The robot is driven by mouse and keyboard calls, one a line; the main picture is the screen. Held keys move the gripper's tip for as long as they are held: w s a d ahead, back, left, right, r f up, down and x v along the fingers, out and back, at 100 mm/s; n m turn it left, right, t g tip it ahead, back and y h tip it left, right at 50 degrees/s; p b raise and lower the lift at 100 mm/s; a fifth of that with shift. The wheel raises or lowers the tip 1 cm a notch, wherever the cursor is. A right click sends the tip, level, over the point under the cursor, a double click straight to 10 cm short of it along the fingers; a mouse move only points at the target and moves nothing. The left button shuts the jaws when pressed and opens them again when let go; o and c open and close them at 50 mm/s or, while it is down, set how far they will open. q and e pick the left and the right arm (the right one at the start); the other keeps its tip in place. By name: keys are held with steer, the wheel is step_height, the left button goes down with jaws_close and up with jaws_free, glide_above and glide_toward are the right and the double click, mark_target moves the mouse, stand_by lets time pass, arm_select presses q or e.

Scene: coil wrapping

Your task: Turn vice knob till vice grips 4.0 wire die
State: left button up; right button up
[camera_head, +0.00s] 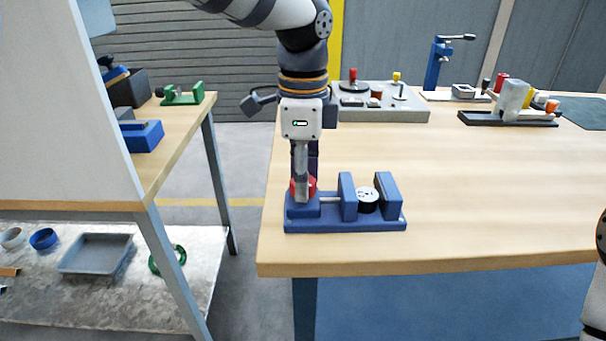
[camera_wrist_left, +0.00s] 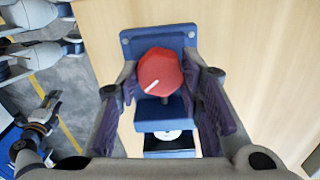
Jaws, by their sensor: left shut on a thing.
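The blue vice (camera_head: 345,226) stands near the left front corner of the table. Its red knob (camera_head: 310,185) is at the vice's left end; in the left wrist view the knob (camera_wrist_left: 160,72) is faceted with a white mark. My left gripper (camera_head: 303,190) points down over the knob and is shut on it, one purple-padded finger on either side. The wire die (camera_head: 368,200), a short black cylinder with a white top, sits upright between the two blue jaws. In the left wrist view the nearer jaw partly hides the die (camera_wrist_left: 168,136). I cannot tell whether both jaws touch it.
A grey panel (camera_head: 400,115) with red and yellow knobs stands behind the vice. A blue lever stand (camera_head: 437,65) and a black tray (camera_head: 485,119) with several parts are at the back right. The table's right middle is clear. A side bench (camera_head: 180,125) stands left across a gap.

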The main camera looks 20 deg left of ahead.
arm_select(q)
steer(key=shift+r+m, duration=0.1)
steer(key=shift+m, duration=0.5)
steer(key=o, duration=0.9)
step_height(320, 180, up, 12)
